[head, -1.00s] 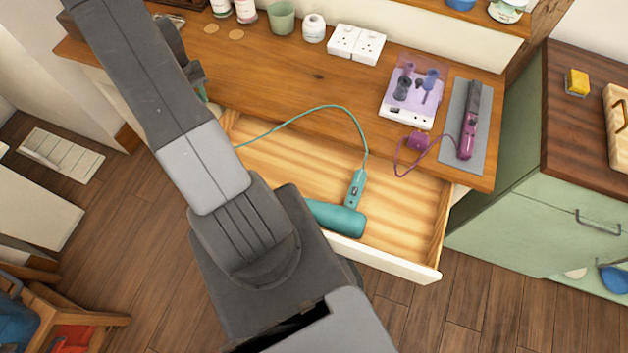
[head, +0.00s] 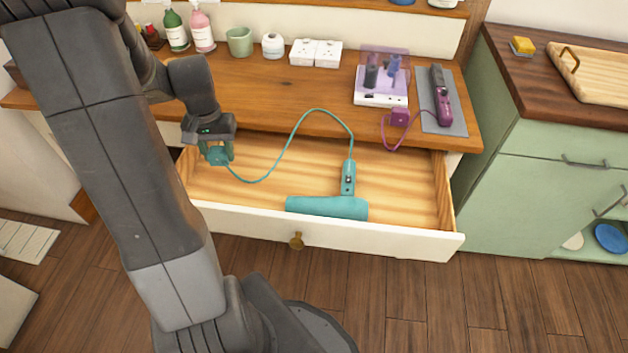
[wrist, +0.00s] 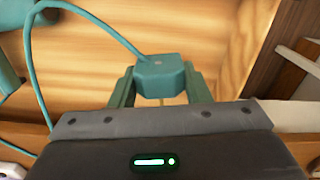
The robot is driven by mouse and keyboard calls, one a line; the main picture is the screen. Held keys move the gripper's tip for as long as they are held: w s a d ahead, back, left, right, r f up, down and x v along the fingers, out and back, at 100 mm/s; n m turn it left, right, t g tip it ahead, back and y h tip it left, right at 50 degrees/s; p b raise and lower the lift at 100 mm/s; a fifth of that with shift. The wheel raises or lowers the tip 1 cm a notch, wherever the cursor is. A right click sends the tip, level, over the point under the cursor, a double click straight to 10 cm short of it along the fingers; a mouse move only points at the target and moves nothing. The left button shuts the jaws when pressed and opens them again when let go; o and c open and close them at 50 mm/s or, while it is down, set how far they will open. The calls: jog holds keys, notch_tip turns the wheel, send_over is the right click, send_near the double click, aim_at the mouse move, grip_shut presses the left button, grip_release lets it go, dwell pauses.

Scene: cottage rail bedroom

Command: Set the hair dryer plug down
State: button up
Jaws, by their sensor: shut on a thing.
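The teal hair dryer (head: 327,207) lies in the open wooden drawer (head: 400,215), its handle pointing to the back. Its teal cord (head: 290,141) loops from the handle over to the left. My gripper (head: 217,158) is at the drawer's left end, below the tabletop's front edge. In the wrist view my gripper (wrist: 160,92) is shut on the teal hair dryer plug (wrist: 161,72), with one finger on each side. The drawer's wooden bottom shows behind the plug. I cannot tell whether the plug touches it.
The tabletop (head: 270,95) overhangs the drawer's back. On it are white sockets (head: 316,53), a lilac holder (head: 382,85) and a purple styling tool (head: 441,98) on a grey mat (head: 455,122). The drawer's right part is clear. A green cabinet (head: 540,190) stands right.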

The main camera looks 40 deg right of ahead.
aim_at(246, 192)
jog(key=shift+m, duration=0.9)
jog(key=s+d+f+b, duration=0.1)
jog(key=f, duration=0.2)
jog(key=s+d+f+b, duration=0.1)
jog(key=f+b, duration=0.1)
jog(key=f, duration=0.2)
jog(key=s+f+b, duration=0.1)
jog(key=f, duration=0.3)
jog(key=shift+s+d, duration=0.35)
jog(key=shift+d, duration=0.05)
jog(key=shift+f+b, duration=0.2)
jog(key=shift+b, duration=0.1)
jog(key=o, duration=1)
